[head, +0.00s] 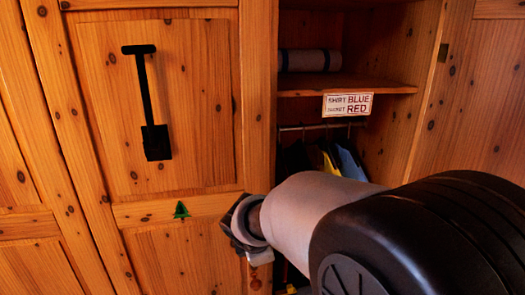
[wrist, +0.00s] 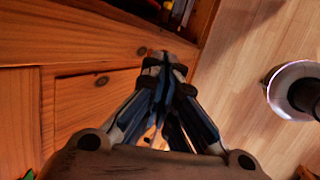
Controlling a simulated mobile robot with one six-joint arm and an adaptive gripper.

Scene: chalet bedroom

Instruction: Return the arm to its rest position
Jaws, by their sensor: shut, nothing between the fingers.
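My gripper (wrist: 167,62) shows in the wrist view with its fingers drawn together and nothing between them. In the head view my arm reaches from the lower right toward the wardrobe, with its wrist end in front of the edge between the closed door and the open compartment. The fingers are mostly hidden there. In the wrist view the fingertips point toward the wooden wardrobe front and the bottom of its opening; I cannot tell whether they touch it.
The wardrobe door (head: 150,95) has a black handle (head: 148,105) and a green tree ornament (head: 181,210). The open compartment has a shelf (head: 395,88), a sign (head: 347,104), a grey roll (head: 310,60) and hanging clothes (head: 348,160). Wooden floor (wrist: 235,75) and a white round object (wrist: 277,95) lie right.

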